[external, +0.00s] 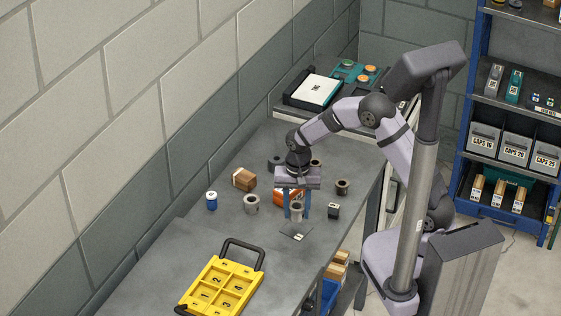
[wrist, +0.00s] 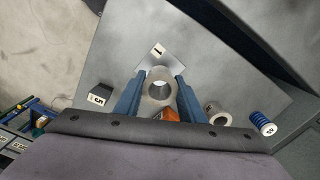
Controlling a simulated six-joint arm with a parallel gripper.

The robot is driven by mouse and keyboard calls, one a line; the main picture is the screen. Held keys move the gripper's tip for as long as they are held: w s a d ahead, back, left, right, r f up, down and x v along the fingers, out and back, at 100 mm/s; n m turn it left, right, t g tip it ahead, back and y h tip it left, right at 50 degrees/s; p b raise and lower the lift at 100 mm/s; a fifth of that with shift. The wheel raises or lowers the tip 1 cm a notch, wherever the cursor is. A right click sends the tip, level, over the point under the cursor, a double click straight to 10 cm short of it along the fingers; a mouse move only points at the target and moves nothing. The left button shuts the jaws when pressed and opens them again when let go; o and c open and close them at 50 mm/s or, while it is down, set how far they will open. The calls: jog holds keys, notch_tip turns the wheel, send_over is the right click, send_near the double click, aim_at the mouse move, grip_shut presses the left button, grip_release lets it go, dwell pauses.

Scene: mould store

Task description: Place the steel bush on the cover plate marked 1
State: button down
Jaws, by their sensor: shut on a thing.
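My gripper (external: 297,214) is shut on a grey steel bush (external: 297,209) over the grey bench. In the wrist view the same bush (wrist: 159,84) is an upright ring with an open bore, between the two blue fingers (wrist: 159,92). The cover plate (external: 297,231) is a thin grey sheet lying flat just in front of the gripper. In the wrist view the cover plate (wrist: 148,60) has a white label reading 1. The bush overlaps the plate's near part there; I cannot tell whether they touch.
A black block (external: 333,211) is right of the gripper; an orange box (external: 280,196) is close behind. Other bushes (external: 251,204) (external: 342,187), a wooden block (external: 244,179) and a blue-and-white cylinder (external: 212,200) stand around. A yellow numbered tray (external: 206,301) lies in front. Bench between tray and plate is clear.

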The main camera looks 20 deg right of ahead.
aim_at(296, 229)
jog(key=shift+f+p, duration=0.65)
jog(key=shift+f, duration=1.4)
jog(key=shift+f, duration=0.15)
jog(key=c, duration=1.2)
grip_release()
jog(key=shift+o, duration=0.2)
notch_tip(296, 229, up, 12)
jog(key=b, duration=0.3)
jog(key=shift+r+b, duration=0.2)
jog(key=shift+b, duration=0.2)
jog(key=shift+d, duration=0.15)
